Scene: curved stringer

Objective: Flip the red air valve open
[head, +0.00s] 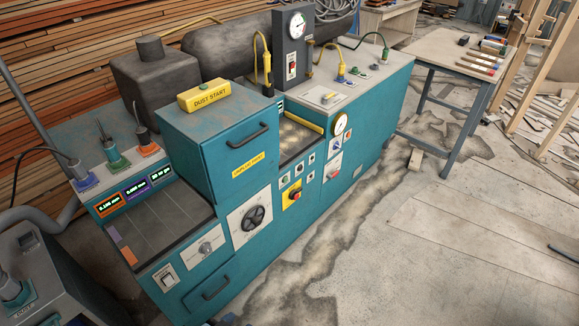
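Two red parts show, and I cannot tell which is the air valve. A small red handle (335,172) sits on a white plate on the teal cabinet's front, below a blue knob (336,146) and a round yellow-rimmed gauge (340,123). A red-topped switch (292,61) sits on the dark upright panel under another round gauge (297,25). Both are too small to tell open from closed. Neither of my grippers can be made out in the view.
A work table (440,55) is at the upper right. The floor (450,250) to the right is mostly clear.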

